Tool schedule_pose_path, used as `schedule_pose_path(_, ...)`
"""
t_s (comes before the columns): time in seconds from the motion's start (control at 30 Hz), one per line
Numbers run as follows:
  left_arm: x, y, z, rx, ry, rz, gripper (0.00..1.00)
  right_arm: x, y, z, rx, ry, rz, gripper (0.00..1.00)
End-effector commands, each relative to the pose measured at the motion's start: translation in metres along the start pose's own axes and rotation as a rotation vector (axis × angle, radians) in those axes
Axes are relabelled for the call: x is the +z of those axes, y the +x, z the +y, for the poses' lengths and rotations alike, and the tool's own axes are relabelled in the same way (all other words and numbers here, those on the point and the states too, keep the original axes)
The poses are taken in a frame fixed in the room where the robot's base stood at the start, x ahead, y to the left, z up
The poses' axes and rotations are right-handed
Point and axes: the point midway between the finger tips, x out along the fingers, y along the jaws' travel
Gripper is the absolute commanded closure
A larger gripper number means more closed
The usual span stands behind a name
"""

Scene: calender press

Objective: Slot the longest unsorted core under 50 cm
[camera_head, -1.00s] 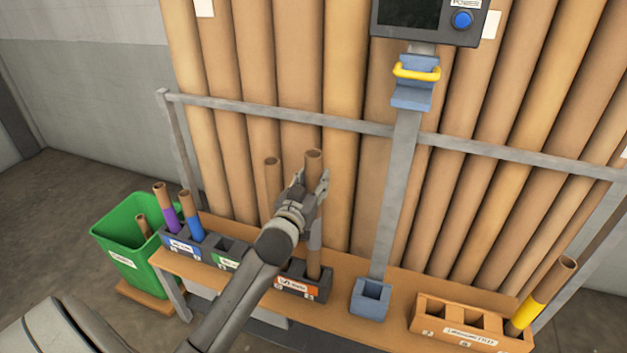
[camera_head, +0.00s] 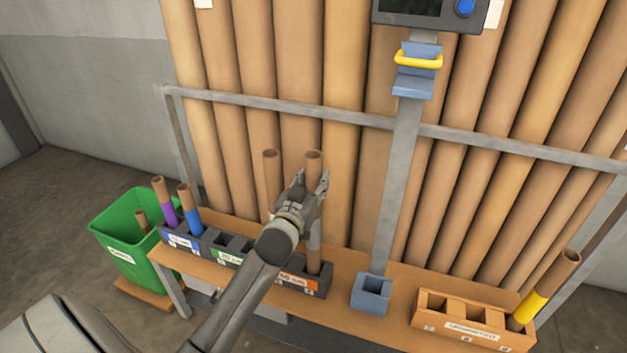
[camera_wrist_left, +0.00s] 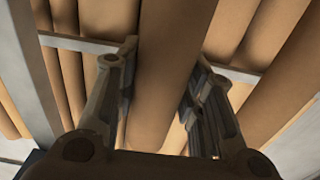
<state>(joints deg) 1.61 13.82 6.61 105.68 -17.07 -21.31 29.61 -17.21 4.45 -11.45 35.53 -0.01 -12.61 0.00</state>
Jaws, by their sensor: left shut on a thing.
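My left gripper (camera_head: 312,188) is shut on a plain brown cardboard core (camera_head: 313,167), held upright. The core's lower end meets the dark rack's orange-labelled section (camera_head: 290,281) at its right end; how deep it sits is hard to tell. The left wrist view shows the core (camera_wrist_left: 167,75) between the two fingers (camera_wrist_left: 160,85). Another brown core (camera_head: 271,168) stands just left, its lower part hidden by my arm. The orange-brown unsorted tray (camera_head: 465,332) holds a yellow-banded core (camera_head: 545,290) in its right slot; its other slots look empty. My right gripper is out of view.
Purple-banded (camera_head: 166,203) and blue-banded (camera_head: 189,209) cores stand at the dark rack's left end. A green bin (camera_head: 130,235) with a core piece is further left. A blue-grey post stand (camera_head: 371,295) rises between rack and tray. Large rolls and a grey rail stand behind.

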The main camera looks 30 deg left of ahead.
Motion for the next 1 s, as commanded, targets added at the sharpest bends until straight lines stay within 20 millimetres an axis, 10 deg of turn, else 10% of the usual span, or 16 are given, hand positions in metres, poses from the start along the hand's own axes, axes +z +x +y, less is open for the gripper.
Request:
schedule_pose_path(0.67, 0.018, 0.000, 0.000, 0.000, 0.001, 0.001, 1.00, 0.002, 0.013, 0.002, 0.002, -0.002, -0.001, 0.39)
schedule_pose_path(0.7, 0.018, 0.000, 0.000, 0.000, 0.001, 0.001, 0.63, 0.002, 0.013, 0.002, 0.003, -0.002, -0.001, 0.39)
schedule_pose_path(1.0, 0.017, 0.000, 0.000, 0.000, 0.001, 0.001, 0.39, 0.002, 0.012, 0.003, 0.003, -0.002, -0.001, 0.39)
